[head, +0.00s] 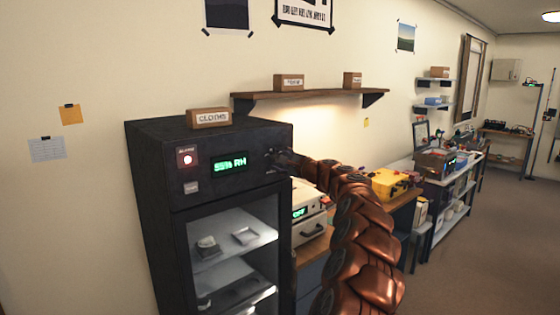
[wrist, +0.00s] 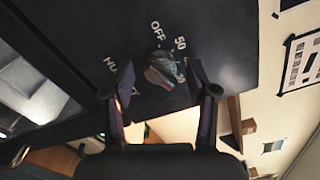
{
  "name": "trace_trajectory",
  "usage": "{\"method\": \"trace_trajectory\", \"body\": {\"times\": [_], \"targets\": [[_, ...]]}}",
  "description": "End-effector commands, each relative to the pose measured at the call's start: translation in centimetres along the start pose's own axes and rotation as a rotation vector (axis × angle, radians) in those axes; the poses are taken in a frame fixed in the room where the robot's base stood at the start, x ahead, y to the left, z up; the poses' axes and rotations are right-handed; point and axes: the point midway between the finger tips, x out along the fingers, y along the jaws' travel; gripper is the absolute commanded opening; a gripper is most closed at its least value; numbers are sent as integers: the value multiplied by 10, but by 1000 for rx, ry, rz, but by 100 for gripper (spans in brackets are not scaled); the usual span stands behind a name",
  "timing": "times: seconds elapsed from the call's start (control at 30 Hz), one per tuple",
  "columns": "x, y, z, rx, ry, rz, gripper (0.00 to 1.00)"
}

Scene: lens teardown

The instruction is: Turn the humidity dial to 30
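The humidity dial (wrist: 165,70) is a grey knob on the dark cabinet's front panel, seen in the wrist view. "OFF" and "50" are printed beside it, with part of a word starting "HU" at left. Which number its pointer meets is unclear. My gripper (wrist: 160,75) is open, with one finger on each side of the dial and visible gaps between. In the head view my gripper (head: 279,157) is at the panel's right end and largely hides the dial. The cabinet's green display (head: 229,162) reads what looks like 55% RH.
The dark cabinet (head: 158,190) has a lit red alarm lamp (head: 187,159) and a box labelled "CLOTHS" (head: 209,118) on top. A glass-fronted section with shelves is below the panel. A white device (head: 309,212) stands on the bench at right, under a wooden wall shelf (head: 310,97).

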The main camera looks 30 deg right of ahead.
Motion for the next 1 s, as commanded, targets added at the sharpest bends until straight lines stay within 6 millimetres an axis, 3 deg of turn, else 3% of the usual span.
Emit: {"method": "trace_trajectory", "body": {"times": [0.47,1.0], "targets": [[-8,-1,-1,1,2,-2,60],[-58,-1,0,1,-2,-1,60]]}}
